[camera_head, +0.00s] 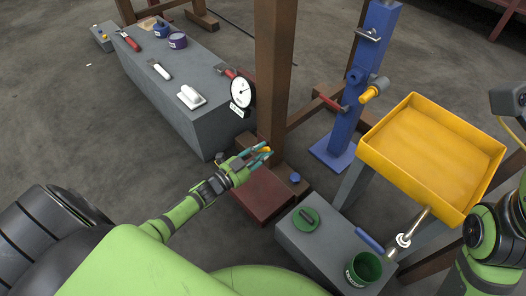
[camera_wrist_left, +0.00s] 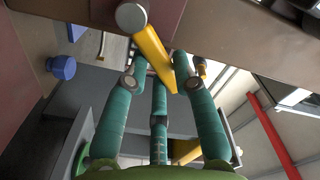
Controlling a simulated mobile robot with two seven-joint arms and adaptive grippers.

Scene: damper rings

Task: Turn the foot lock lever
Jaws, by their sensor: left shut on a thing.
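The foot lock lever is a yellow bar (camera_wrist_left: 153,55) on a round grey pivot (camera_wrist_left: 131,17), close up in the left wrist view. In the head view only a small yellow part (camera_head: 267,150) shows, low at the foot of the brown post. My left gripper (camera_head: 260,154) has its teal fingers around the lever. In the left wrist view the fingers of the left gripper (camera_wrist_left: 168,78) are closed on the yellow bar, which slants between them. My right arm is at the right edge of the head view; its gripper does not show.
The brown post (camera_head: 274,75) rises just behind the left gripper. A grey bench (camera_head: 190,75) with tools and a dial gauge (camera_head: 241,92) stands to the left. A yellow tray (camera_head: 430,145), blue stand (camera_head: 365,75) and grey block (camera_head: 310,250) are to the right.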

